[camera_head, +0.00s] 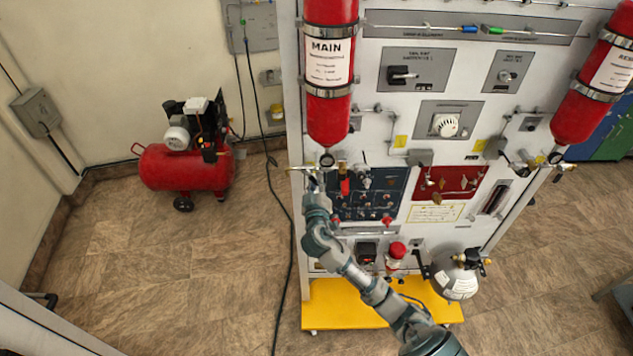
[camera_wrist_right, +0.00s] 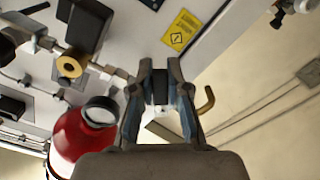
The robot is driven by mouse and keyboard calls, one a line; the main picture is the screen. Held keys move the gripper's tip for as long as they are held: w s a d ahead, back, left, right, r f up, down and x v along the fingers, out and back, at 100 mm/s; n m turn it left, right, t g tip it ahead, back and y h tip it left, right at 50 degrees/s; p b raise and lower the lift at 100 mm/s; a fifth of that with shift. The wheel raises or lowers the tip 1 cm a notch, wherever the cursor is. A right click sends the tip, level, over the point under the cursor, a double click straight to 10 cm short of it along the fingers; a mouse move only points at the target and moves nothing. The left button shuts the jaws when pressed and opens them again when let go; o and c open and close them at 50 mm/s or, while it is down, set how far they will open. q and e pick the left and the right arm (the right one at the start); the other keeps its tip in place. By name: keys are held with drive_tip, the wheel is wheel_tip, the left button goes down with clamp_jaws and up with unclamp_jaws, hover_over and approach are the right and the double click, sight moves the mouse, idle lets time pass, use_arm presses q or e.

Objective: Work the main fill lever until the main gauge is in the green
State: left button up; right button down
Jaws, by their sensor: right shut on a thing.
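The red MAIN cylinder (camera_head: 330,75) stands upright at the left side of the white panel. A small round gauge (camera_head: 326,159) sits just below it; the wrist view shows the round gauge (camera_wrist_right: 101,110) beside the red cylinder (camera_wrist_right: 80,135), its reading not legible. My right gripper (camera_head: 314,180) is at the panel's left edge, just below the gauge. In the wrist view my right gripper (camera_wrist_right: 160,88) is shut on the main fill lever, mostly hidden between the fingers. A bent brass end (camera_wrist_right: 207,100) shows to the right of the fingers. My left gripper is not in view.
A second red cylinder (camera_head: 590,95) hangs at the panel's right. A blue valve panel (camera_head: 365,190) and a red one (camera_head: 445,184) are right of my gripper. A red compressor (camera_head: 187,165) stands on the floor at left. The panel has a yellow base (camera_head: 335,310).

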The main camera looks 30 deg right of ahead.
drive_tip(key=shift+r, duration=0.4)
drive_tip(key=c, duration=1.2)
unclamp_jaws()
drive_tip(key=shift+c, duration=0.2)
drive_tip(key=shift+o, duration=0.6)
drive_tip(key=shift+w+a+f, duration=0.1)
drive_tip(key=shift+a+f, duration=0.05)
drive_tip(key=shift+f, duration=0.05)
drive_tip(key=v, duration=1.2)
drive_tip(key=shift+f, duration=0.1)
